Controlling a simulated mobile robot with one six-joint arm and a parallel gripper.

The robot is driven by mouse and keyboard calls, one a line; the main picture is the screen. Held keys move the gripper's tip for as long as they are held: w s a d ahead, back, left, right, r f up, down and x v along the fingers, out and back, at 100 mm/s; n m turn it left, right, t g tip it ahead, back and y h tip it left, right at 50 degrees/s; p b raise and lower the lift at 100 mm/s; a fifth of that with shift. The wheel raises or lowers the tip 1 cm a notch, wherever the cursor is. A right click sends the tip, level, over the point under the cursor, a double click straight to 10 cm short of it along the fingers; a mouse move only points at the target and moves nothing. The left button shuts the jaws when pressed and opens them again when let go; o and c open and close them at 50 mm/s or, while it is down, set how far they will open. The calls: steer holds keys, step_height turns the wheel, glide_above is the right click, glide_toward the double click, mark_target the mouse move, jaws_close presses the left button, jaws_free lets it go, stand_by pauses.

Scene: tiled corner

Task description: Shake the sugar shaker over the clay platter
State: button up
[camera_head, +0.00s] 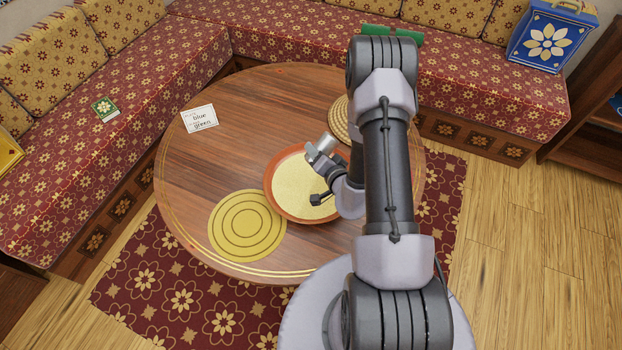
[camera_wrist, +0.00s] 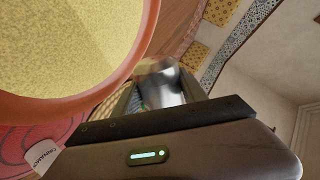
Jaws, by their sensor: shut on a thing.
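The clay platter has an orange-brown rim (camera_head: 269,187) and a pale yellow, grainy-looking surface inside. It stands on the right part of the round wooden table. Its rim (camera_wrist: 122,78) also fills the upper left of the wrist view. My gripper (camera_head: 328,160) is over the platter's upper right side, shut on a silvery cylinder, which I take as the sugar shaker (camera_head: 325,143). The shaker looks tilted. In the wrist view the shaker (camera_wrist: 170,84) is blurred, and its lower part is hidden by the gripper body. I cannot tell whether anything falls from it.
On the round table (camera_head: 225,160) are a yellow round mat (camera_head: 246,224), a woven mat (camera_head: 339,120) partly behind my arm, and a card (camera_head: 199,119) reading "blue" and "green". A white label (camera_wrist: 42,156) shows in the wrist view. Patterned benches (camera_head: 150,75) surround the table's back and left.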

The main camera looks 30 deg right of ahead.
stand_by(0.4)
step_height(320, 180, down, 4)
steer(key=b, duration=0.4)
steer(key=shift+r+p, duration=1.3)
steer(key=shift+r, duration=0.75)
steer(key=shift+f, duration=0.15)
step_height(320, 180, down, 4)
steer(key=b, duration=0.4)
